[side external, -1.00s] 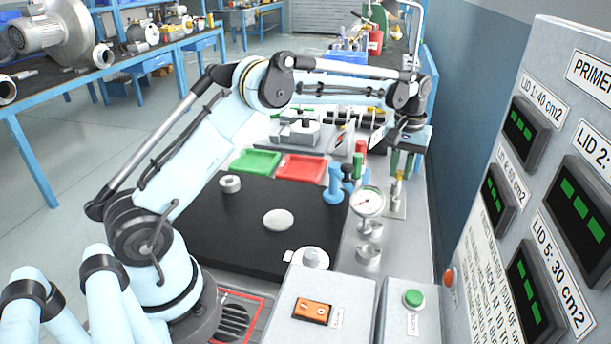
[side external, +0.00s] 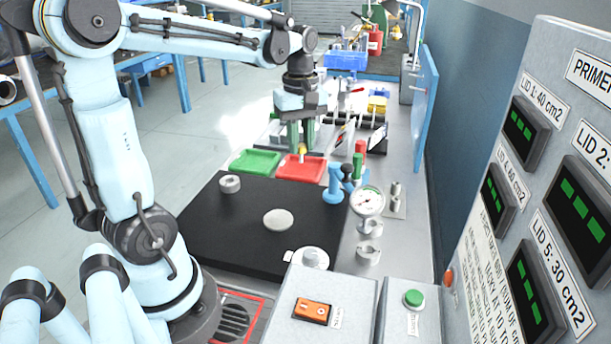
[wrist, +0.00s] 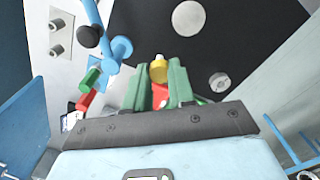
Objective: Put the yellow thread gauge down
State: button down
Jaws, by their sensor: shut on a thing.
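My gripper (side external: 301,148) is shut on the yellow thread gauge (wrist: 158,70), whose round yellow end shows between the two green fingers in the wrist view. In the side view only a small bit of the yellow gauge (side external: 303,149) shows between the fingers. The fingers point down over the back part of the red tray (side external: 301,175). A gap between gauge and tray is hard to judge. The green tray (side external: 255,160) lies just left of the red one, and looks empty.
A black mat (side external: 235,225) with pale discs lies in front of the trays. A blue stand (side external: 333,185), red and green cylinders, and a dial gauge (side external: 367,202) stand to the right. A metal plate (side external: 396,205) holds two metal posts.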

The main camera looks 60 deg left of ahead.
jog(key=s+f+n, duration=0.2)
jog(key=s+n, duration=0.2)
jog(key=s, duration=0.6)
jog(key=shift+s+a+f, duration=0.85)
jog(key=shift+a+f, duration=0.8)
jog(key=shift+f, duration=0.2)
jog(key=shift+s+a+f, duration=0.9)
jog(key=shift+a+f, duration=0.75)
jog(key=shift+f, duration=0.15)
jog(key=shift+s+a+f, duration=0.85)
jog(key=shift+a+f, duration=0.8)
jog(key=shift+f, duration=0.2)
jog(key=shift+f, duration=0.35)
jog(key=c, duration=1)
grip_release()
jog(key=shift+o, duration=0.2)
